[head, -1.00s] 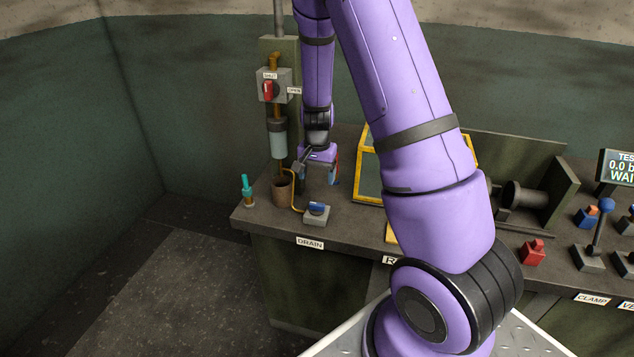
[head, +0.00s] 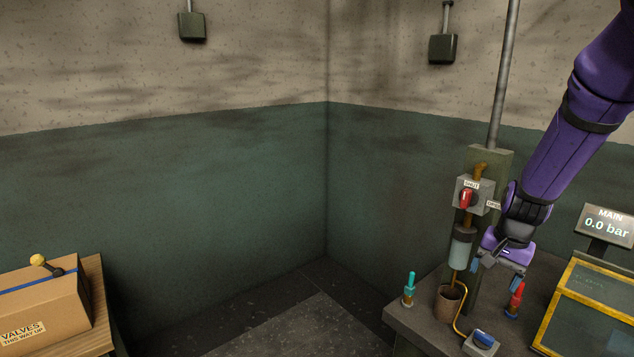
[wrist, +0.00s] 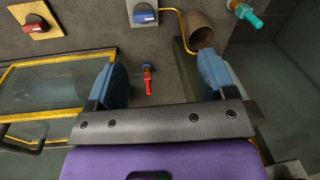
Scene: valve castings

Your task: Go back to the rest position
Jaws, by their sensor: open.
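My gripper (head: 497,275) is open and empty, pointing down above the left end of the bench, in front of the post and to its right. In the wrist view the fingers (wrist: 163,75) are wide apart. A small red-topped piece with a blue lower part (head: 514,300) stands on the bench below the gripper; in the wrist view it (wrist: 148,80) shows in the gap between the fingers, apart from both. My arm reaches in from the upper right.
A post carries a red-handled shut/open switch (head: 466,198) close left of the gripper. A brown cup (head: 448,303), a teal-topped piece (head: 409,288) and a blue knob (head: 483,341) are nearby. A yellow-framed glass case (head: 596,312) stands right. A carton (head: 45,310) is far left; floor between is clear.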

